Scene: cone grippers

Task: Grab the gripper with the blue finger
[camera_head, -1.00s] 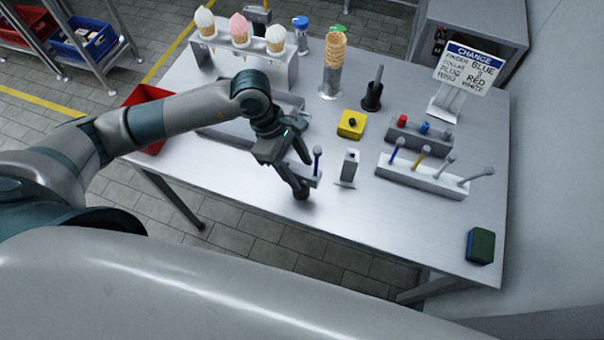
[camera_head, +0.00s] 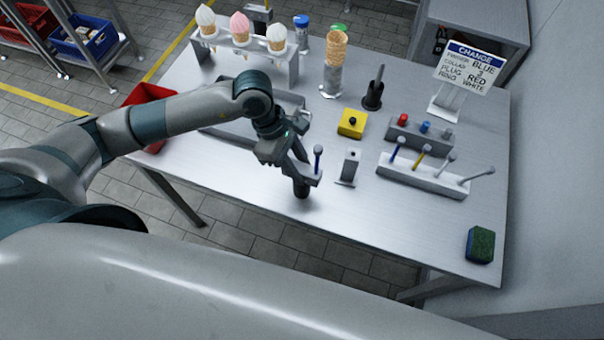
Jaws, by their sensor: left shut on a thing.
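My left gripper (camera_head: 300,172) is shut on a small dark upright tool (camera_head: 302,190) near the table's front edge. Another blue finger (camera_head: 397,154) stands in a grey rack (camera_head: 425,181) to the right, beside a yellow one (camera_head: 420,158) and two pale ones. My right gripper is not in view.
A small grey block (camera_head: 349,168) stands close to the right of my gripper. A yellow box (camera_head: 352,123), a dark post (camera_head: 373,95), a plug holder (camera_head: 408,138) and a sign (camera_head: 470,68) lie beyond. An ice-cream rack (camera_head: 279,72) is behind. The front right is clear except for a sponge (camera_head: 480,245).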

